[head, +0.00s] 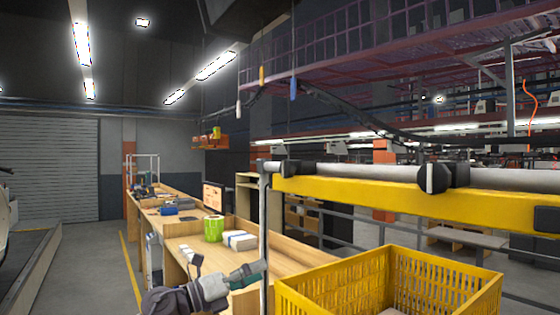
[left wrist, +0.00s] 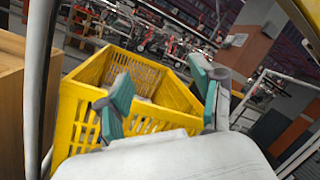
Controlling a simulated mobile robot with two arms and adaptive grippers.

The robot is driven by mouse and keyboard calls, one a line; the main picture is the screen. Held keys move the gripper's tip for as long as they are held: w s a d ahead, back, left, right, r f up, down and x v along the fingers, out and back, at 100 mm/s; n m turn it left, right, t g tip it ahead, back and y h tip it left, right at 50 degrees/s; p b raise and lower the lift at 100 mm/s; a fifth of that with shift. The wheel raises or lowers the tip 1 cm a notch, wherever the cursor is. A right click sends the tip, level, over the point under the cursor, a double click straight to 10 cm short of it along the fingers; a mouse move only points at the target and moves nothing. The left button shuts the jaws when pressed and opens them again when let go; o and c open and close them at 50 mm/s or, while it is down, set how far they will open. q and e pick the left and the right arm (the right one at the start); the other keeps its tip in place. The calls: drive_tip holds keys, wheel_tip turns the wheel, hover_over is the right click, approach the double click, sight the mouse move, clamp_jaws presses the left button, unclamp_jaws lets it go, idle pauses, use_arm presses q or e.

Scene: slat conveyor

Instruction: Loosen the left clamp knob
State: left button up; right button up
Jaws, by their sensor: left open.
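A dark faceted clamp knob (head: 437,178) sits on the grey rail with the yellow beam at the right of the head view. Another dark clamp piece (head: 548,218) shows at the right edge, partly cut off. I cannot tell for sure which is the left clamp knob. My left gripper (head: 252,273) is low and left of the knob, well apart from it, near the upright post. In the left wrist view its teal fingers (left wrist: 160,80) are spread with nothing between them. No knob is clear in that view. My right gripper is out of view.
A yellow slotted crate (head: 345,288) stands below the rail and also fills the middle of the left wrist view (left wrist: 72,120). A grey post (head: 264,235) stands beside my left gripper. A wooden bench (head: 290,258) with a green container (head: 213,229) lies behind it.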

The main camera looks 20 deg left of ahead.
use_arm(q)
drive_tip(key=s+r+m+g+p, duration=0.1)
drive_tip(key=s+r+m, duration=0.3)
drive_tip(key=r, duration=0.4)
drive_tip(key=s+r+m, duration=0.4)
drive_tip(key=r, duration=0.5)
drive_tip(key=m+y, duration=0.3)
approach(284, 168)
drive_tip(key=shift+t, duration=0.4)
drive_tip(key=p+x, duration=0.6)
drive_tip(key=x, duration=0.1)
drive_tip(key=shift+w+d+f, duration=0.1)
drive_tip(key=shift+w+d, duration=0.05)
drive_tip(key=shift+d, duration=0.15)
drive_tip(key=shift+w+d+f, duration=0.15)
drive_tip(key=shift+w+d, duration=0.25)
drive_tip(key=shift+w, duration=0.15)
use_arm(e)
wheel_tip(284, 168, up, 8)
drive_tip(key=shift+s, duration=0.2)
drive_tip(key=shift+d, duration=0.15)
use_arm(q)
drive_tip(key=shift+c, duration=0.4)
drive_tip(key=c, duration=1.1)
